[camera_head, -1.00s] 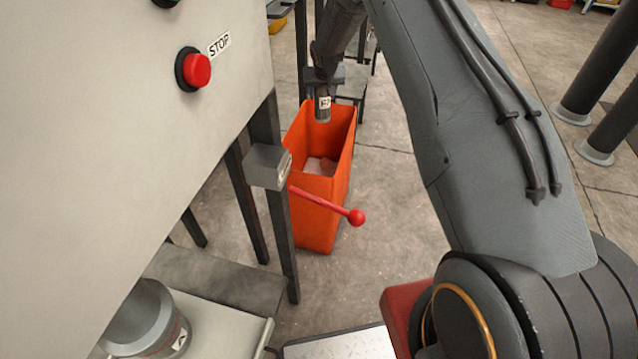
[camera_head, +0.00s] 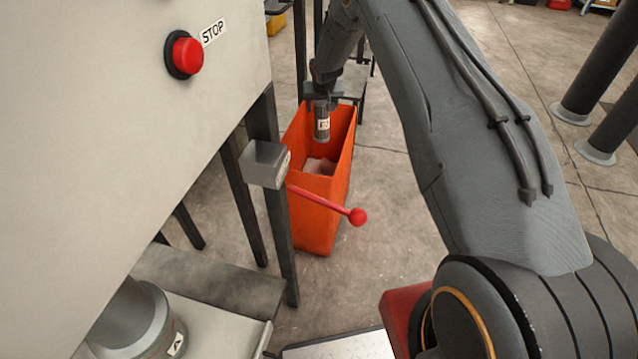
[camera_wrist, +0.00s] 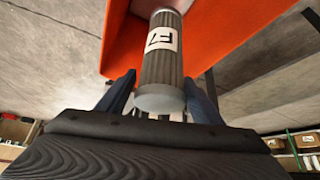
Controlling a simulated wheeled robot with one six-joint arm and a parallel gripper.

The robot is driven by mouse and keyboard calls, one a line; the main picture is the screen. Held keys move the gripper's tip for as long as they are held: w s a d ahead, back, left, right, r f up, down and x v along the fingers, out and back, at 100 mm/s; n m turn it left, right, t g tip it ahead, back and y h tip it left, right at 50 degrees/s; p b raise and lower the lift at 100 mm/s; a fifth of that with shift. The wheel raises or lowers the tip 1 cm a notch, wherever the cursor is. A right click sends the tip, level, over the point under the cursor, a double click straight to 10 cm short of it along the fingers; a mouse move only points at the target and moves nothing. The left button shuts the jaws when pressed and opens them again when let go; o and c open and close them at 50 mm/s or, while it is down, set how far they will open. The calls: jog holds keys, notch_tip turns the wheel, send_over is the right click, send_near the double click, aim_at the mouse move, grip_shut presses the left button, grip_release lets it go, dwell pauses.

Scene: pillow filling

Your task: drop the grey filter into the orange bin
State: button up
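The grey filter (camera_head: 322,128) is a ribbed cylinder with a white label. It hangs roughly upright below my gripper (camera_head: 321,97), in front of the orange bin's opening in the head view. The wrist view shows the filter (camera_wrist: 161,68) between the two fingers of my gripper (camera_wrist: 160,84), which sit close to its sides around its near end. The gripper looks shut on it. The orange bin (camera_head: 316,218) stands on the floor, open at the top. Its wall also shows in the wrist view (camera_wrist: 240,32). How deep the filter reaches into the bin is hard to tell.
A pale machine panel with a red stop button (camera_head: 186,55) fills the left. A red-knobbed lever (camera_head: 356,216) crosses in front of the bin, beside dark frame legs. A pale pinkish item (camera_head: 320,166) lies inside the bin. The floor to the bin's right is clear.

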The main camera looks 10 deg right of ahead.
aim_at(323, 104)
jog(key=shift+o, duration=0.6)
jog(key=shift+f, duration=0.1)
jog(key=shift+v, duration=3.95)
